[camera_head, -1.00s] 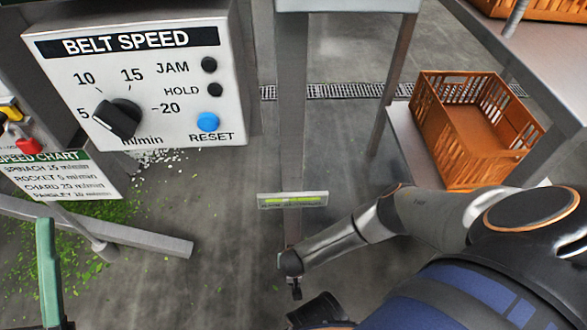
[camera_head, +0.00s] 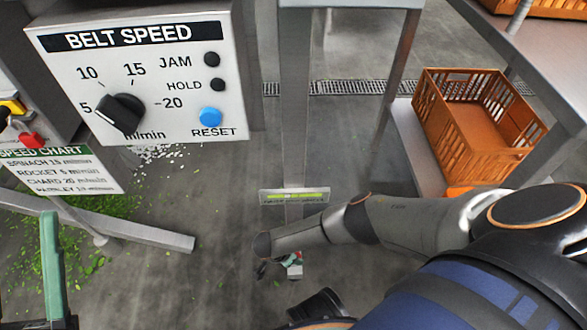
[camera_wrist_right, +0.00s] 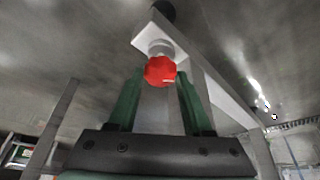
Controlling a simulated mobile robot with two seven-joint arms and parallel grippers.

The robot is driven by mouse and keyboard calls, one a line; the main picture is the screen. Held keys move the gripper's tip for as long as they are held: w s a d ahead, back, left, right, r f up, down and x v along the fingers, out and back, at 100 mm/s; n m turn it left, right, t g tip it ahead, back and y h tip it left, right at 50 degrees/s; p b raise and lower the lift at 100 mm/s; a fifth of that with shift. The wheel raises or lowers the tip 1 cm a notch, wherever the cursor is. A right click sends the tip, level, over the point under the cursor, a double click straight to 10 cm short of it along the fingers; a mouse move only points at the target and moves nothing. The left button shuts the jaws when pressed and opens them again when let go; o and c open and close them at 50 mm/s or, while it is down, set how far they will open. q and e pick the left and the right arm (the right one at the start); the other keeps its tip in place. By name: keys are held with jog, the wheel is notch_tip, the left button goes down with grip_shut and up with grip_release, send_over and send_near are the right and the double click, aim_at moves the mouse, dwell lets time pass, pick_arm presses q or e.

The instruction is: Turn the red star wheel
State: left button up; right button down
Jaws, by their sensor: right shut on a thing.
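The red star wheel (camera_wrist_right: 160,71) shows in the right wrist view, at the end of a pale round stem under a light grey bar. My right gripper (camera_wrist_right: 159,80) has its two green fingers on either side of the wheel and is shut on it. In the head view my right gripper (camera_head: 289,263) is small and low in the middle, and I cannot make out the wheel there. One green finger of my left gripper (camera_head: 52,270) shows at the lower left; its other finger is not visible, so its opening is unclear.
A belt speed panel (camera_head: 148,85) with a black knob (camera_head: 120,112) and blue reset button (camera_head: 210,117) stands at the upper left. An orange crate (camera_head: 475,112) rests on a shelf at right. A grey rail (camera_head: 140,233) crosses the lower left.

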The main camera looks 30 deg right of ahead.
jog(key=m+g, duration=0.1)
jog(key=m, duration=0.1)
jog(key=m+g, duration=0.1)
jog(key=m, duration=0.2)
jog(key=shift+w+d, duration=0.1)
jog(key=shift+w, duration=0.05)
dwell(0.3)
jog(key=shift+c, duration=1.8)
grip_release()
jog(key=shift+o, duration=0.2)
jog(key=shift+w, duration=0.15)
